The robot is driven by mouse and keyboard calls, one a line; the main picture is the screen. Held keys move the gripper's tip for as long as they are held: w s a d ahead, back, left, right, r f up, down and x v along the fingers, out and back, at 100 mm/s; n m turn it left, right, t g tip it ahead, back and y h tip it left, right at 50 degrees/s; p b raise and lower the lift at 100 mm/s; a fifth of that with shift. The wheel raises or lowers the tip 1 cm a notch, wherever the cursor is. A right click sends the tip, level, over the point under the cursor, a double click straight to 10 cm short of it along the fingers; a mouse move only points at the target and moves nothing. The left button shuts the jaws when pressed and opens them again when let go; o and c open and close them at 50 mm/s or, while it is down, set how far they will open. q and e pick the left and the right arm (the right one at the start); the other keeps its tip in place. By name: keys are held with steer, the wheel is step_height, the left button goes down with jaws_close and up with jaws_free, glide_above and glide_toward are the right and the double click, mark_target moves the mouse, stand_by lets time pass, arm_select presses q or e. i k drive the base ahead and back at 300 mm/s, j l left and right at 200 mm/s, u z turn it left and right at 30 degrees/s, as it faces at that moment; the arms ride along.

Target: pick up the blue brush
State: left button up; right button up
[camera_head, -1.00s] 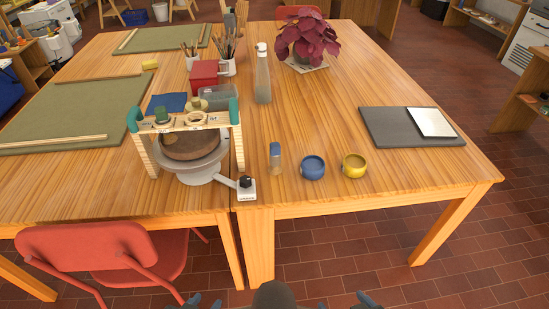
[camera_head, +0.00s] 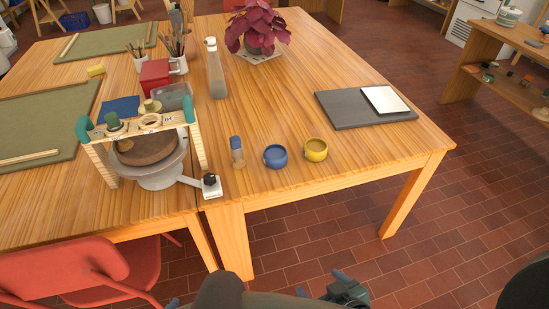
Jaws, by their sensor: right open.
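A small upright item with a blue top and a tan lower part, which looks like the blue brush (camera_head: 237,151), stands on the wooden table (camera_head: 330,165) near its front edge. It is left of a blue bowl (camera_head: 275,156) and a yellow bowl (camera_head: 316,150). My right gripper (camera_head: 335,287) is at the bottom of the view, below and in front of the table, open and apart from the brush. Only a tip of my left gripper (camera_head: 172,303) shows at the bottom edge; its opening is cut off.
A banding wheel (camera_head: 162,174) under a wooden bridge with green ends stands left of the brush. A spray bottle (camera_head: 216,70), a red box (camera_head: 155,76) and a potted plant (camera_head: 258,28) stand behind. A grey board (camera_head: 340,112) lies right. A red chair (camera_head: 75,270) is at front left.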

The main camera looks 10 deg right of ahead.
mark_target(237, 153)
steer(key=i+l, duration=0.35)
steer(key=i+l+u, duration=0.6)
steer(key=l, duration=0.25)
steer(key=k, duration=0.05)
